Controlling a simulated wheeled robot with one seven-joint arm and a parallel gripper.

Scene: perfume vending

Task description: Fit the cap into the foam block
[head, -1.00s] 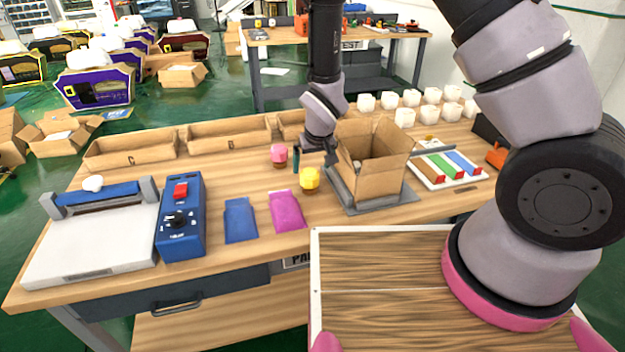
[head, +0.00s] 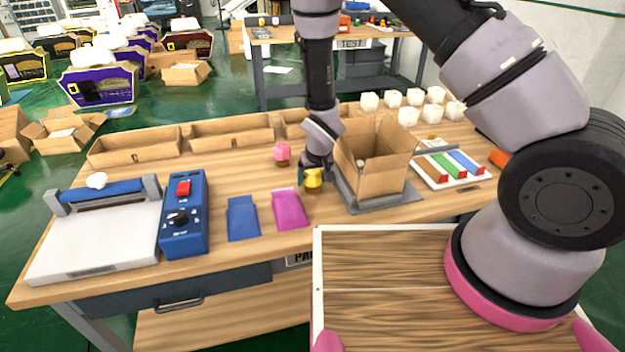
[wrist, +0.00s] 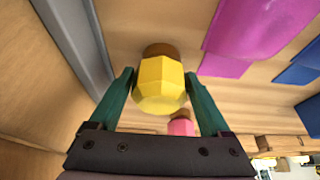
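A yellow faceted piece (head: 313,179) with a brown lower part stands on the table left of the cardboard box. My gripper (head: 313,168) is over it. In the wrist view the yellow piece (wrist: 160,85) lies between the two green fingers of my gripper (wrist: 160,78). The fingers are apart on either side of it, very close, and firm contact is not visible. A similar pink piece (head: 282,153) stands behind and to the left; it also shows in the wrist view (wrist: 181,127). I cannot make out which thing is the foam block.
An open cardboard box (head: 375,170) on a grey plate (head: 385,206) stands right beside my gripper. Blue (head: 242,219) and magenta (head: 290,209) flat pouches lie in front left. White cubes (head: 393,98) and a tray of coloured bars (head: 470,177) are at the right.

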